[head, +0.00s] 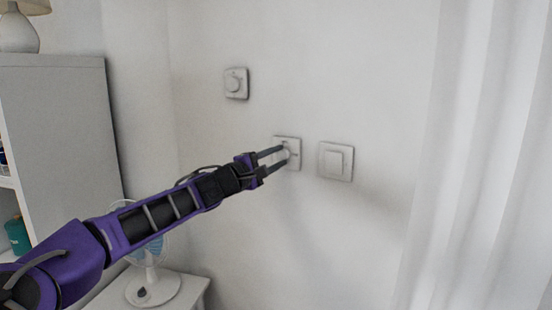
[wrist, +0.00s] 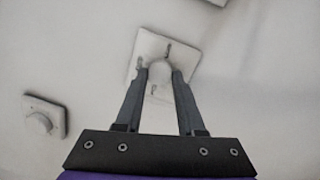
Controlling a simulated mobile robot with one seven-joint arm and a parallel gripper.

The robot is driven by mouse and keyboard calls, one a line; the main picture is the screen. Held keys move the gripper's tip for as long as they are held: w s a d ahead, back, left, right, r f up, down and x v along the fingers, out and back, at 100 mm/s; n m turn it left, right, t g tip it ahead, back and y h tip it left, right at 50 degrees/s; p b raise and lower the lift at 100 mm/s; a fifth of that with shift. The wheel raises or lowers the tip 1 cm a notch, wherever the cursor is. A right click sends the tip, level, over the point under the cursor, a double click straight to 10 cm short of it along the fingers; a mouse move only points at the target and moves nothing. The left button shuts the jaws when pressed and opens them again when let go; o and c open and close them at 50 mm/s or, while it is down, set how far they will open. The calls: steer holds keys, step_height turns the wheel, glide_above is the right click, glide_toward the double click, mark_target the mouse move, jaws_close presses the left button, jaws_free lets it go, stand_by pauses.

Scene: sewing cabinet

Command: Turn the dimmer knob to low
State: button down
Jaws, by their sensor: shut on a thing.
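A round white knob (wrist: 160,70) sits on a square white wall plate (head: 292,140), the middle one of three wall fittings. Small dark marks show on the plate around the knob in the wrist view. My gripper (head: 284,156) reaches the plate from the left in the head view. In the wrist view its two dark fingers (wrist: 159,76) stand on either side of the knob and are shut on it. The fingers partly hide the knob in the head view. I cannot tell its exact setting.
A second round knob (head: 234,84) is on the wall at upper left, and it also shows in the wrist view (wrist: 40,123). A flat switch (head: 336,161) is right of the held knob. A white curtain (head: 480,160) hangs at right. A fan (head: 152,287) stands below.

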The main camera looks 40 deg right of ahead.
steer(key=n+t, duration=0.1)
steer(key=n, duration=0.6)
steer(key=shift+s+f, duration=0.1)
steer(key=shift+s, duration=0.05)
steer(key=n, duration=0.3)
steer(key=n+t, duration=0.1)
steer(key=n, duration=0.3)
steer(key=shift+s+d+n+t+y, duration=0.1)
steer(key=shift+n+t+y, duration=0.2)
steer(key=n, duration=0.4)
steer(key=shift+t+y, duration=0.3)
steer(key=n, duration=0.4)
steer(key=shift+s+y, duration=0.1)
steer(key=shift+y, duration=0.2)
steer(key=n+p, duration=0.1)
steer(key=n, duration=0.5)
steer(key=shift+r+y+p, duration=0.2)
steer(key=shift+y+p, duration=0.2)
steer(key=c, duration=0.5)
jaws_free()
